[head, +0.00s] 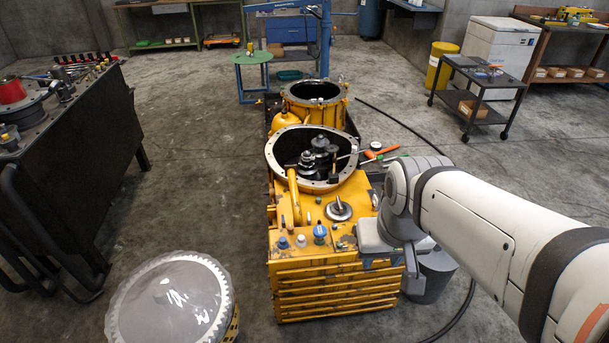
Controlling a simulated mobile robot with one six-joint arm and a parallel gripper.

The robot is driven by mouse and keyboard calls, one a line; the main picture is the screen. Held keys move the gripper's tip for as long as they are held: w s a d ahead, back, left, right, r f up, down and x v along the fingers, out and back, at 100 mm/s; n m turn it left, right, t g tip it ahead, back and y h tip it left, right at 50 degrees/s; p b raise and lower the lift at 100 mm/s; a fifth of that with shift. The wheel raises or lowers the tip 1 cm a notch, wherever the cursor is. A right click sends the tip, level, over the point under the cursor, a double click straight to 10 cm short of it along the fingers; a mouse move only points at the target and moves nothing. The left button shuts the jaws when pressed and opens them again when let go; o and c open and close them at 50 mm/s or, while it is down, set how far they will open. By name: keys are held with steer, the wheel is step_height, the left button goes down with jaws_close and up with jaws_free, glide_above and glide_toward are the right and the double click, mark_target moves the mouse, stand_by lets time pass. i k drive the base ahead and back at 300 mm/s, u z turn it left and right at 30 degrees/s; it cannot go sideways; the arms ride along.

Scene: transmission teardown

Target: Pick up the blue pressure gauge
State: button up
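A small blue round part, which looks like the blue pressure gauge (320,234), stands on the near top of the yellow transmission housing (335,290). Its dial face is too small to read. A smaller blue cap (283,242) and a white-topped cap (301,240) sit to its left. My gripper (411,278) hangs at the right side of the housing, to the right of the blue gauge and apart from it. The wrist and forearm partly hide it, so its opening is not clear. I see nothing held in it.
A silver disc-shaped part (338,209) lies behind the gauge, in front of the open bell housing (273,150). A grey bucket (432,283) stands right of the housing. A dark bench (80,160) stands left.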

mark_target(318, 231)
steer(key=u, duration=0.1)
steer(key=i, duration=1)
steer(key=u, duration=0.05)
